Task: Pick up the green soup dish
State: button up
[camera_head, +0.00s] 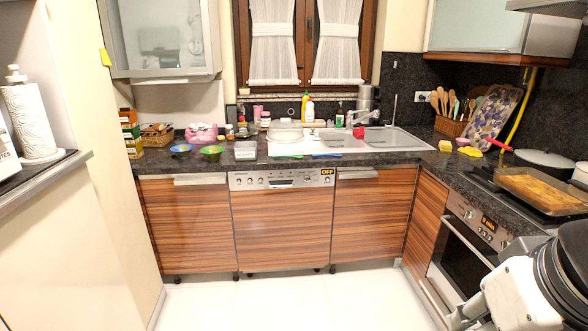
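A small green dish (211,153) sits on the dark countertop at the left, near its front edge. It looks upright, and it stands just right of a similar blue dish (181,149). Part of my white arm shows at the lower right corner, far from the green dish. My gripper's fingers do not show, so I cannot see whether it holds anything.
The sink (382,139) is in the middle. A baking tray (541,191) is on the right counter. The white floor (285,301) ahead is clear.

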aim_at(213, 154)
jog(key=i+j+u, duration=0.1)
jog(key=i, duration=0.75)
jog(key=i+u, duration=0.1)
jog(key=i, duration=0.8)
jog(key=i+u, duration=0.1)
jog(key=i, duration=0.75)
jog(key=i+l+u, duration=0.1)
jog(key=i, duration=0.75)
jog(key=l, duration=0.1)
